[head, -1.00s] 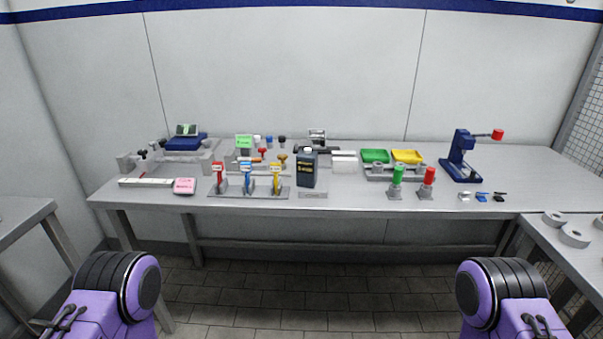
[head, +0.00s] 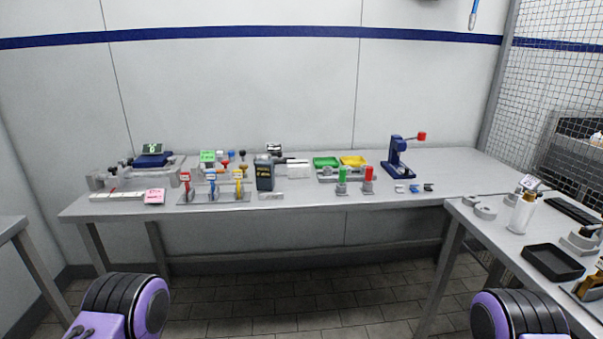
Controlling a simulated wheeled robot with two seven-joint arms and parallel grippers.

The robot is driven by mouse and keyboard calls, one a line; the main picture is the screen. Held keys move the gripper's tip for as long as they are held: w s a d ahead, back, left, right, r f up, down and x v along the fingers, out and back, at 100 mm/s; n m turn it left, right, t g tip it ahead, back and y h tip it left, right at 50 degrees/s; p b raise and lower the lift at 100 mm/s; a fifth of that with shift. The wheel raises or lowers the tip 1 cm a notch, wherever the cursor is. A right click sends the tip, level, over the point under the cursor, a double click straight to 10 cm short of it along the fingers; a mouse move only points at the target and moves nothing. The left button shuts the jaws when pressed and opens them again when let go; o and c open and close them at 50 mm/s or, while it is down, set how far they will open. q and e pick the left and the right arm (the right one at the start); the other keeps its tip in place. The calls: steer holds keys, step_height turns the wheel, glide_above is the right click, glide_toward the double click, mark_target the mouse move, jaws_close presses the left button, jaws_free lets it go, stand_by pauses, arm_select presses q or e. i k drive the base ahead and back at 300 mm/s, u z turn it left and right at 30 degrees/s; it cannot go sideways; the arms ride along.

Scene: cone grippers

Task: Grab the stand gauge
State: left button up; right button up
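I cannot tell for sure which thing is the stand gauge. A blue stand-like device (head: 398,160) with a red-tipped lever stands upright at the right of the long bench (head: 300,217). A small blue scale-like device (head: 152,160) with a dark green display sits at the back left of the bench. On the right table, a white bottle (head: 522,214) stands with a small tilted tag or display (head: 530,183) close behind it. Purple and black parts of both my arms show at the bottom corners, well short of the bench. Neither gripper is in view.
The long bench also bears red, blue and yellow levers (head: 212,186), a dark can (head: 264,175), green (head: 326,161) and yellow trays (head: 353,161) and several small parts. The right table (head: 490,240) holds grey rings (head: 485,211) and a black tray (head: 553,262). The floor ahead is clear.

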mark_target(265, 171)
steer(key=z, duration=0.5)
steer(key=i, duration=0.55)
steer(key=z, duration=0.25)
